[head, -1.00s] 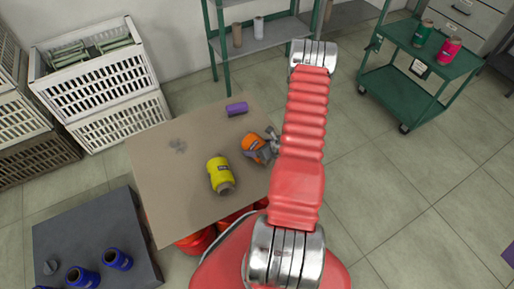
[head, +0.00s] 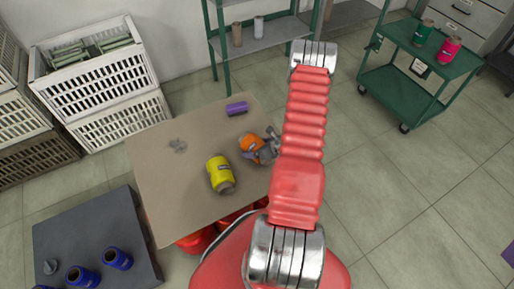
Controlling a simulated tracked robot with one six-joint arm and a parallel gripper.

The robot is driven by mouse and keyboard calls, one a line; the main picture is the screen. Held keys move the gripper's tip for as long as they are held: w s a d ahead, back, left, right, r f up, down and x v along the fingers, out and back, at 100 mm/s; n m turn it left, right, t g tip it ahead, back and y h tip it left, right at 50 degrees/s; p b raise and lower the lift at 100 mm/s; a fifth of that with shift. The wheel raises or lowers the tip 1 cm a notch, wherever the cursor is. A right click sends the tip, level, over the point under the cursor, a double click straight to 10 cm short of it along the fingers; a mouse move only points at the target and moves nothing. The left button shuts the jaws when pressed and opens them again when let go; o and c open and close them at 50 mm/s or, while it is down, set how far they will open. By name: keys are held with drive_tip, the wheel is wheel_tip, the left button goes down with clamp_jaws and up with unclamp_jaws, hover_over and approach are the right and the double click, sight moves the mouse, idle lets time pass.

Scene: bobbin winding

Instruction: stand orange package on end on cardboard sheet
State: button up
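The orange package (head: 249,142), a spool-shaped bundle, is at the right part of the brown cardboard sheet (head: 165,185) in the head view. My gripper (head: 261,151) is at its right and near side and covers part of it. The gripper seems shut on the package, though the fingertips are small and partly hidden. The package looks tilted; whether its underside touches the sheet cannot be told.
A yellow spool (head: 219,172) lies close by on the sheet, and a purple one (head: 236,108) lies near the far edge. A dark platform (head: 100,225) with blue spools is at lower left. White crates (head: 105,80) stand at left. A green cart (head: 405,85) stands at right.

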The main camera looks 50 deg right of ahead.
drive_tip(key=v, duration=1.4)
drive_tip(key=shift+s+f, duration=0.15)
drive_tip(key=shift+f, duration=0.1)
drive_tip(key=shift+d, duration=0.1)
drive_tip(key=w+a+r+n+g+y, duration=0.1)
drive_tip(key=w+a+r+n+y, duration=0.1)
drive_tip(key=w+a+r+n, duration=0.35)
drive_tip(key=w+a+r+n+g+y, duration=0.1)
drive_tip(key=w+a+r+n, duration=0.1)
drive_tip(key=a+r+n, duration=0.6)
drive_tip(key=w+a+r+n+y, duration=0.2)
drive_tip(key=w+a+r+n, duration=0.15)
drive_tip(key=a+r, duration=0.6)
drive_tip(key=s+a+r+n+g+h, duration=0.1)
drive_tip(key=s+a+r+n+g, duration=0.3)
drive_tip(key=a+r+n, duration=0.55)
drive_tip(key=s+a+r+n+t+h, duration=0.2)
drive_tip(key=s+a+r+n+h, duration=0.2)
drive_tip(key=s+r+n, duration=0.6)
drive_tip(key=shift+r+n+t, duration=0.3)
drive_tip(key=shift+n, duration=0.15)
